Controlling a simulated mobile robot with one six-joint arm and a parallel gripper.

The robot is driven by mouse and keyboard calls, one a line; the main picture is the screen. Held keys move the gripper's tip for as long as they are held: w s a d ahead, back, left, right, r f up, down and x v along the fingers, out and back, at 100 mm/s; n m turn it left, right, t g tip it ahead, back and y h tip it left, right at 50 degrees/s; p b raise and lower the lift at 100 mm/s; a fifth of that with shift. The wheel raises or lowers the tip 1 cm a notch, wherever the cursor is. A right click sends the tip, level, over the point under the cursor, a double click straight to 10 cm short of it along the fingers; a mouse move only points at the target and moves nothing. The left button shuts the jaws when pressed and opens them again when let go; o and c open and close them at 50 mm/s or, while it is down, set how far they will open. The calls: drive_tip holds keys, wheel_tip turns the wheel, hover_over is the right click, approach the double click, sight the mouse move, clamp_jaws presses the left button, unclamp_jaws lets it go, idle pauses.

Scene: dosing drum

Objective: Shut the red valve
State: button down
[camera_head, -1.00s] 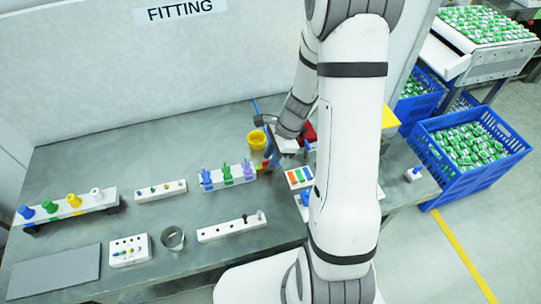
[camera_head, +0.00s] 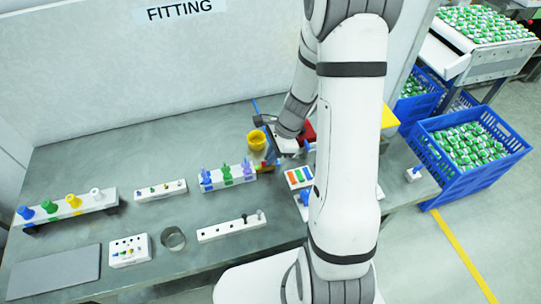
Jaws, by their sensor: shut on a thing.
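My gripper (camera_head: 271,159) is low over the bench, just right of the white rack with blue, green and purple pegs. A larger red block (camera_head: 309,131) shows behind my wrist, partly covered by my arm.
A yellow cup (camera_head: 256,141) stands close behind the gripper. The peg rack (camera_head: 228,178) is close on its left. A white block with coloured strips (camera_head: 299,178) is to the right. A metal ring (camera_head: 173,239) and a black-pegged rail (camera_head: 231,226) lie in front.

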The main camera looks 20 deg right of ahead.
drive_tip(key=n, duration=0.1)
drive_tip(key=n+g, duration=0.1)
drive_tip(key=n, duration=0.1)
drive_tip(key=shift+w+n+g, duration=0.25)
drive_tip(key=shift+n+g, duration=0.05)
drive_tip(key=shift+n, duration=0.1)
drive_tip(key=shift+w+a+n+g+h+b, duration=0.1)
drive_tip(key=shift+n+g+h+b, duration=0.2)
drive_tip(key=shift+n, duration=0.85)
drive_tip(key=shift+w+a+n+g+h+b, duration=0.1)
drive_tip(key=shift+n+g+h, duration=0.3)
drive_tip(key=shift+n, duration=0.75)
drive_tip(key=c, duration=1.6)
unclamp_jaws()
drive_tip(key=shift+r, duration=0.1)
drive_tip(key=b+v, duration=0.1)
drive_tip(key=v, duration=0.6)
drive_tip(key=shift+r, duration=0.3)
drive_tip(key=shift+w+d, duration=0.1)
drive_tip(key=shift+d, duration=0.05)
